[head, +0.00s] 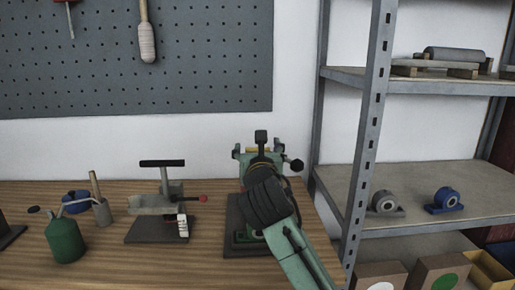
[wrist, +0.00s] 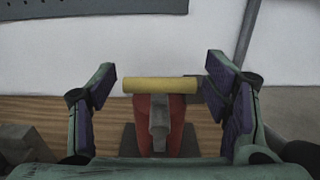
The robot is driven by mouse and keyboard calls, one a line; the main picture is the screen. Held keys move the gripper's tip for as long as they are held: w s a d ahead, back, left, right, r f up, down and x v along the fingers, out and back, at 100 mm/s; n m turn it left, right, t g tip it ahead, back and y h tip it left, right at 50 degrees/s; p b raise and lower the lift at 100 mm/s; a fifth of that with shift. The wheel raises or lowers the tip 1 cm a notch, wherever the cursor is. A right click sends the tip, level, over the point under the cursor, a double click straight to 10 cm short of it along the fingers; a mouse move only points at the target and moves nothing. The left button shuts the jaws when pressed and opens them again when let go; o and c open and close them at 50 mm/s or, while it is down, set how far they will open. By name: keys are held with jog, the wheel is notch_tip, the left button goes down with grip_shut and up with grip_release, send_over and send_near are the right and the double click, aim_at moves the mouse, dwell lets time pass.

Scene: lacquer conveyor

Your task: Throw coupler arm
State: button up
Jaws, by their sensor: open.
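A yellow crossbar (wrist: 160,85) sits on a red body (wrist: 152,130) with a grey post in front, in the wrist view. It appears to be the coupler arm's handle, but I cannot be sure. My gripper (wrist: 160,92) is open, with its purple pads on either side of the bar. The bar's right end is close to the right pad; I cannot tell if they touch. In the head view my gripper (head: 262,158) is over a dark base plate (head: 236,240) at the bench's right end, and my arm hides most of the device there.
Left on the wooden bench (head: 100,270) stands a grey device with a black T-handle (head: 162,163) and red knob. A metal shelf post (head: 366,150) rises close right of my arm. A pegboard (head: 200,60) hangs behind.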

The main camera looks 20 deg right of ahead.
jog(key=shift+c, duration=0.5)
grip_shut()
dwell(0.3)
